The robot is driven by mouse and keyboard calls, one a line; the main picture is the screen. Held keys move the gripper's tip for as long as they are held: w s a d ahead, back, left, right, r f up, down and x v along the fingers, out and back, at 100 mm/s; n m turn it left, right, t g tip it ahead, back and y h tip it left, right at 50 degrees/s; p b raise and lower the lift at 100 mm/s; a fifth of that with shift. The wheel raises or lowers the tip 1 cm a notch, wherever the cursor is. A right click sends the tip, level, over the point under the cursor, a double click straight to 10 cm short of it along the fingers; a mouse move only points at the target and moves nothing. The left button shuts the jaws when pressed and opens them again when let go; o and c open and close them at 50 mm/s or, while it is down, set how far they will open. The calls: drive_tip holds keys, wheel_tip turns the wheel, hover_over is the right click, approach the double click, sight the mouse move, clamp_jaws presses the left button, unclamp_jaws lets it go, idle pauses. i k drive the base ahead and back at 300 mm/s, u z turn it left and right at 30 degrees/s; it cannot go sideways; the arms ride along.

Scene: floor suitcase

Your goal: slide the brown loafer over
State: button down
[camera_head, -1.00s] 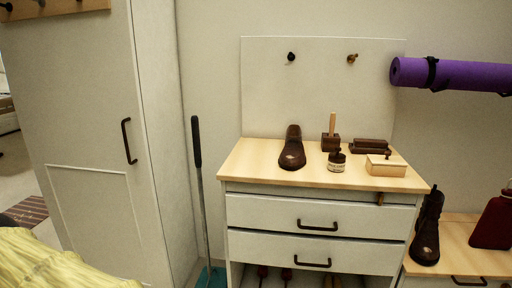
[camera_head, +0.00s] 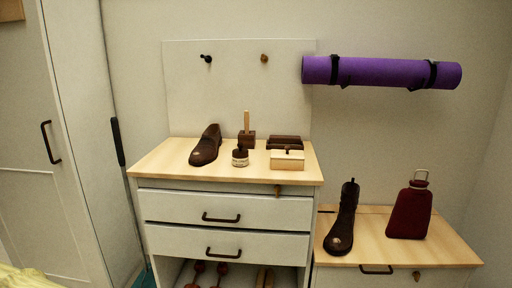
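The brown loafer (camera_head: 206,146) stands upright on the left part of the wooden top of the white drawer cabinet (camera_head: 160,157). Its toe points toward the front and a little left. Free wood shows to its left and in front of it. My gripper is not in view.
Right of the loafer stand a small jar (camera_head: 240,156), a brush with an upright handle (camera_head: 246,136), dark brushes (camera_head: 285,142) and a wooden box (camera_head: 287,159). A dark boot (camera_head: 343,220) and red bottle (camera_head: 411,208) stand on a lower cabinet. A purple mat (camera_head: 384,72) hangs above.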

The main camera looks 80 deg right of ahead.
sight(206, 150)
drive_tip(key=u, duration=0.05)
drive_tip(key=k, duration=0.6)
drive_tip(key=z, duration=1.8)
